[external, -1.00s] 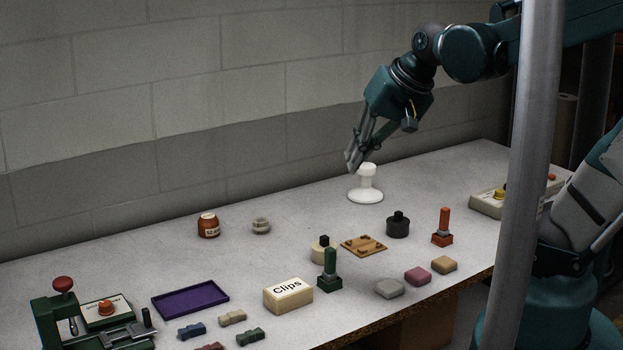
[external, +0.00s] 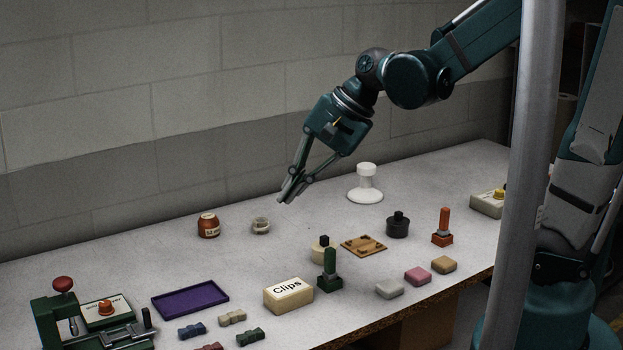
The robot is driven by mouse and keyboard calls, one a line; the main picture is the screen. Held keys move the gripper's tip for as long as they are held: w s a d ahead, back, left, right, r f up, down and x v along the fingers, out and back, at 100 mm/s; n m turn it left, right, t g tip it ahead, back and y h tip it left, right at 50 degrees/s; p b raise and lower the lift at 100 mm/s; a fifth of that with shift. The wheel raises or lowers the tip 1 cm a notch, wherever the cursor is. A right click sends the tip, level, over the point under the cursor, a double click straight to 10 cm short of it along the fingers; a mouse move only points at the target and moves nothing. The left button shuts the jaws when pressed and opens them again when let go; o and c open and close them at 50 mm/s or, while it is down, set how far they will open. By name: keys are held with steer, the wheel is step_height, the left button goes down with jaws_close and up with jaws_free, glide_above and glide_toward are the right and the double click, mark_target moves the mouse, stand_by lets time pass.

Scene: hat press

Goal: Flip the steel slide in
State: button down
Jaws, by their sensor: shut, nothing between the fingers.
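The green press (external: 45,318) with a red ball knob stands at the front left corner of the table, partly cut off by the picture's bottom edge. A grey steel piece (external: 125,336), which looks like the slide, lies on its right side and has a short upright grey post near its end. How far in the slide sits is too small to tell. My gripper (external: 285,198) is shut and empty. It is in the air above the middle of the table, well to the right of the press and apart from it.
An orange jar (external: 208,226) and a small pale ring-shaped item (external: 261,226) are behind.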

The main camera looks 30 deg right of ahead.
steer(key=a+f+m+g+y+b, duration=0.1)
steer(key=a+f+m+g, duration=0.1)
steer(key=a+f, duration=0.3)
steer(key=a+f+m+g+y, duration=0.1)
steer(key=a+f+m, duration=0.4)
steer(key=a, duration=0.8)
steer(key=shift+s+m+g+y+b, duration=0.3)
steer(key=shift+s+g+y+b, duration=0.1)
steer(key=shift+y, duration=0.4)
steer(key=shift+a+f, duration=0.1)
steer(key=shift+a, duration=0.05)
steer(key=b+x, duration=0.1)
steer(key=x, duration=0.8)
steer(key=shift+f+b, duration=0.15)
steer(key=shift+b, duration=0.25)
steer(key=a, duration=0.2)
steer(key=shift+a+f, duration=0.15)
steer(key=shift+a, duration=0.2)
steer(key=shift+a+b, duration=0.3)
steer(key=shift+a, duration=0.6)
